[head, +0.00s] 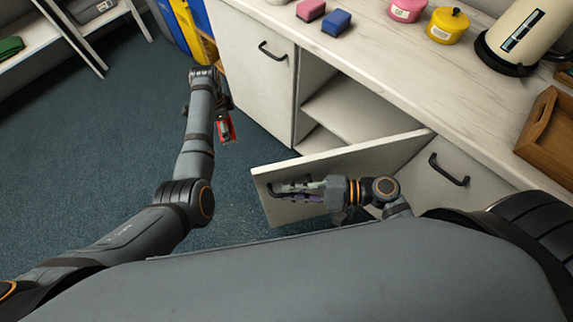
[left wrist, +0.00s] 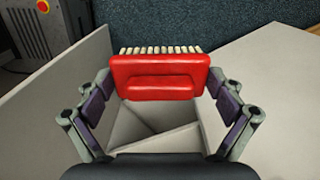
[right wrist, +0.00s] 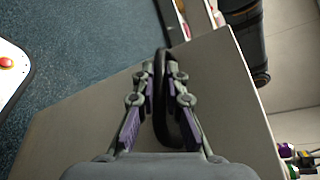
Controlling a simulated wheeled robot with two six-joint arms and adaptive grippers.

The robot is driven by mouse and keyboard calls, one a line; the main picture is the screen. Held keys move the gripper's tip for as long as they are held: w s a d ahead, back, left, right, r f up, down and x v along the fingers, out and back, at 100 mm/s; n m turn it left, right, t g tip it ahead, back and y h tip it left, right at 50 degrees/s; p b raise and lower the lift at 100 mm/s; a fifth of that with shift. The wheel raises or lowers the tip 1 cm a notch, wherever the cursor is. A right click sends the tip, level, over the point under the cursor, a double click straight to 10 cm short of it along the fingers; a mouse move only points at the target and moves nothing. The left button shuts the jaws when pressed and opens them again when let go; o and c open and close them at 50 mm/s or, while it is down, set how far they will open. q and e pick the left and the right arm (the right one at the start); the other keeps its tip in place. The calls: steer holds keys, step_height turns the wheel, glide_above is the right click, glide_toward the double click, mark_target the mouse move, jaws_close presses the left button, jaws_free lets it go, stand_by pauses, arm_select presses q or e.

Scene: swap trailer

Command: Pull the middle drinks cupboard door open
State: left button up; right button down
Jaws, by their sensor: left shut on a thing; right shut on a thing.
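The middle cupboard door (head: 395,156) stands swung well out from the counter, and the shelved inside of the cupboard (head: 352,108) shows behind it. My right gripper (head: 290,188) is at the door's outer face near its free edge. In the right wrist view the dark loop handle (right wrist: 163,95) runs between its fingers, which are shut on it. My left gripper (head: 224,118) hangs over the floor left of the cupboard. It is shut on a red brush (left wrist: 160,72) with pale bristles.
Closed doors with dark handles flank the opening, one on the left (head: 250,65) and one on the right (head: 440,180). The worktop (head: 400,75) holds sponges, tins, a kettle and a wooden tray (head: 550,140). Blue floor (head: 100,130) is clear at left.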

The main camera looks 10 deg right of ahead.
steer(key=shift+s+d+n+g, duration=0.15)
steer(key=shift+s+n+g, duration=0.1)
steer(key=shift+s, duration=0.4)
steer(key=shift+s+d+n+g, duration=0.15)
steer(key=shift+s+g, duration=0.1)
steer(key=shift+s, duration=0.4)
steer(key=c, duration=1.4)
jaws_free()
steer(key=shift+d, duration=0.1)
steer(key=v, duration=1.2)
